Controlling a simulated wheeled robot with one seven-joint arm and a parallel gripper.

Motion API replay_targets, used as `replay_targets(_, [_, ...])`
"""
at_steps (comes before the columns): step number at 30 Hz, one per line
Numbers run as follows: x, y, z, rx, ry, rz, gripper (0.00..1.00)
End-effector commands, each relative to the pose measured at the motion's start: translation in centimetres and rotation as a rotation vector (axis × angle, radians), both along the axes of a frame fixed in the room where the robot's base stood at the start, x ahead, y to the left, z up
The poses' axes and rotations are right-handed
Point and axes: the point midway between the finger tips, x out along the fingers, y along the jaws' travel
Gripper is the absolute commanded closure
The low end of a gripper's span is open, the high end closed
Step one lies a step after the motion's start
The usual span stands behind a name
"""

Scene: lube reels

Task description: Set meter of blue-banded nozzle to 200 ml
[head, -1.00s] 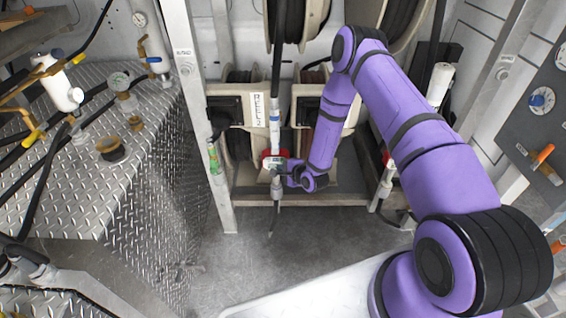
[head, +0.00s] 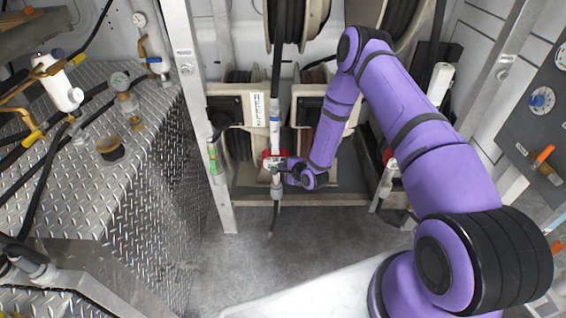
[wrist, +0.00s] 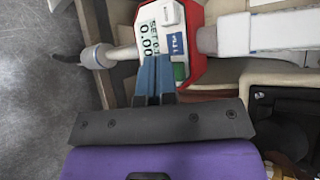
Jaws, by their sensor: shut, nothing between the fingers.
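The nozzle with a blue band (head: 275,118) hangs upright from a black hose in the head view. Its red meter (head: 268,155) is partly hidden by my gripper (head: 283,165). In the wrist view the red meter (wrist: 196,62) has a pale display (wrist: 150,40) reading 0.00, with a smaller SET line that I cannot read fully. A blue button (wrist: 177,42) and a green button (wrist: 180,71) sit beside the display. My gripper (wrist: 154,60) is shut and empty, its blue fingertips over the display's edge near the buttons. I cannot tell whether they touch.
Hose reels (head: 238,110) stand behind the nozzle. A second nozzle (head: 388,175) hangs to the right, partly behind my arm. A metal post (head: 200,130) stands to the left, beside a diamond-plate tank (head: 130,180). Open floor (head: 240,265) lies below the nozzle.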

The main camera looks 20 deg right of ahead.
Motion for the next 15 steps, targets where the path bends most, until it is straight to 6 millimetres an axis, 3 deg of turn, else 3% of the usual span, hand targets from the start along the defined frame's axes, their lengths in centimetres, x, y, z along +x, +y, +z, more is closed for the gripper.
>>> replay_targets(15, [0.47,-0.17,0.0,0.0,0.0,0.0,1.0])
